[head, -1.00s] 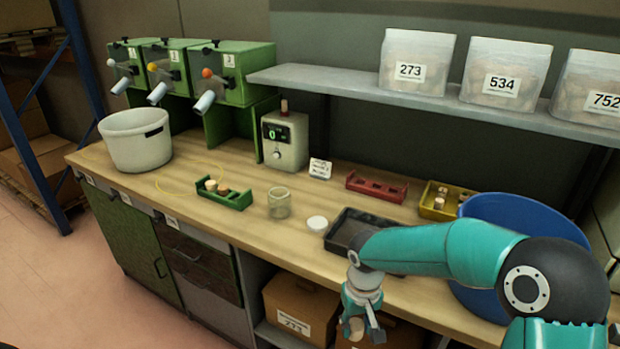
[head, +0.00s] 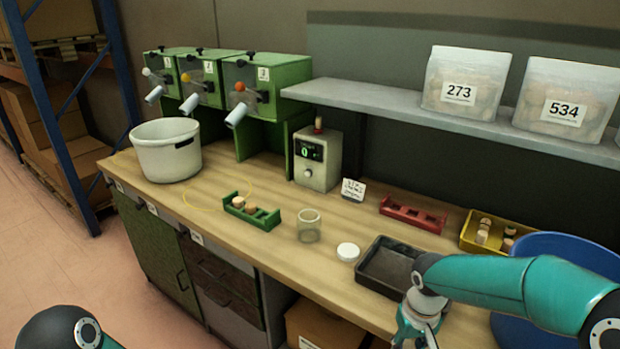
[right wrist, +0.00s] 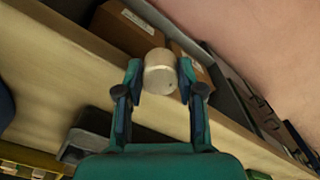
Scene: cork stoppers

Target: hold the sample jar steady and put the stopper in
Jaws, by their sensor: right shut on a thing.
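The sample jar (head: 309,226) is a small clear glass jar, open at the top. It stands upright on the wooden bench in the head view, apart from both arms. My right gripper (right wrist: 160,82) is shut on a pale cork stopper (right wrist: 160,72), held between its fingertips in the right wrist view. In the head view the right gripper (head: 418,333) is at the lower edge, in front of the bench, and its tips are cut off. The stopper does not show there. Only part of my left arm shows at the lower left; its gripper is out of view.
A white round lid (head: 348,252) and a dark tray (head: 365,283) lie right of the jar. A green rack (head: 262,222) with corks stands left of it. A red rack (head: 412,217), a yellow tray (head: 470,243) and a blue bin (head: 560,243) are further right.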

